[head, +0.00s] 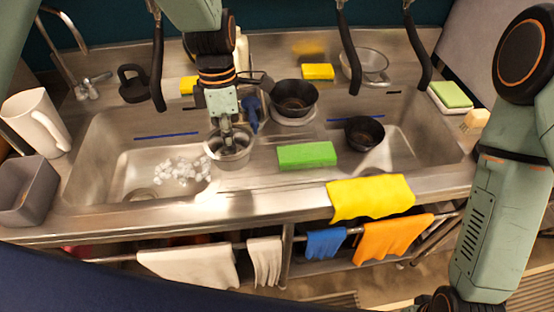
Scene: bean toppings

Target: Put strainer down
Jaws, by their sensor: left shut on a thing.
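The strainer seems to be the grey metal round vessel (231,158) below my left gripper, near the right side of the left basin. My left gripper (228,146) points down at it and is shut on it, with the fingertips inside the rim. I cannot tell whether its bottom touches the sink or hangs just above it. The mesh is too small to make out. My right arm comes in at the right edge and runs down out of the picture. Its gripper is not in view.
White clumps (180,170) lie in the left basin. A green sponge (307,155) and a dark pan (293,98) stand right of the strainer. A small black pan (365,133) is in the right basin. A metal bowl (372,64) stands behind. A yellow cloth (370,198) hangs over the front edge.

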